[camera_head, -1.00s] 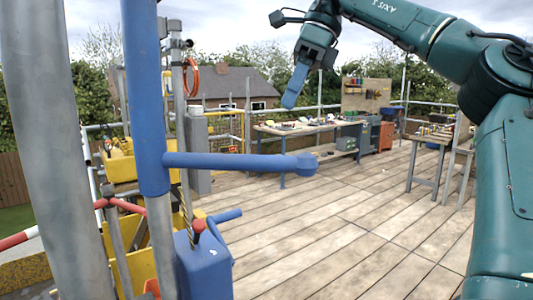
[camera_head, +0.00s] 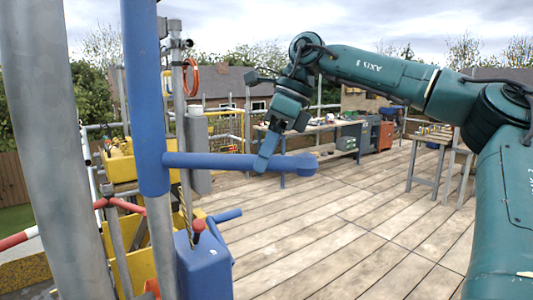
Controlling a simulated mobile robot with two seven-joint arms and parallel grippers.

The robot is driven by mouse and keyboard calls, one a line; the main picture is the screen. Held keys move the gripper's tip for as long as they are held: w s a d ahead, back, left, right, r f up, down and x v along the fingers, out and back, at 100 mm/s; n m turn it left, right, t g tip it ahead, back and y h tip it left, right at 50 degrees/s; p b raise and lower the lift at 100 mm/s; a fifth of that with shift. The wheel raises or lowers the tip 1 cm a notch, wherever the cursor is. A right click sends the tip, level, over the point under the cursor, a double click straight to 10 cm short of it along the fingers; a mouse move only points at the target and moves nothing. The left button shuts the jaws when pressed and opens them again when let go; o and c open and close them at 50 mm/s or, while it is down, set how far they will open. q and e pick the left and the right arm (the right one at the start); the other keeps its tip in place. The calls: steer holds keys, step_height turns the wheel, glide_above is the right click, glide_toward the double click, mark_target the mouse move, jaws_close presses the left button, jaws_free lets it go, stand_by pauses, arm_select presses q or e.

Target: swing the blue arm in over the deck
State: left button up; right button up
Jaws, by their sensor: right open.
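The blue arm (camera_head: 215,161) is a horizontal bar with a knobbed end, reaching right from a thick blue upright post (camera_head: 145,90) at the left. My right gripper (camera_head: 262,163) has its blue fingers down at the bar, just left of the knob. The fingers overlap the bar in the picture; I cannot tell whether they touch it. The gripper is open. The wooden deck (camera_head: 340,225) stretches out below and to the right of the bar. My left gripper is not in view.
A grey pole (camera_head: 55,150) stands close at the left. A blue box with a red-knobbed lever (camera_head: 205,265) sits below the bar. A workbench (camera_head: 330,127) stands behind, and another table (camera_head: 430,140) stands at the right. The middle of the deck is clear.

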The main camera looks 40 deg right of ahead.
jaws_close()
stand_by(0.3)
steer(key=shift+s+a, duration=0.1)
steer(key=shift+a, duration=0.05)
arm_select(q)
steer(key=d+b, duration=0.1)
steer(key=b, duration=0.1)
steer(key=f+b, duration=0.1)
steer(key=b, duration=0.2)
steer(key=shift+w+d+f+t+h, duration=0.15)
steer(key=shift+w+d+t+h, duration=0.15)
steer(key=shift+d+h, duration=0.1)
arm_select(e)
steer(key=s+a+m, duration=0.1)
steer(key=a, duration=0.1)
steer(key=s+a+m+t, duration=0.1)
steer(key=a+m, duration=0.1)
steer(key=a, duration=0.1)
steer(key=s+a+m+h, duration=0.1)
steer(key=s+a, duration=0.1)
steer(key=shift+s+a+m, duration=0.1)
steer(key=shift+a+m, duration=0.05)
steer(key=shift+m, duration=0.15)
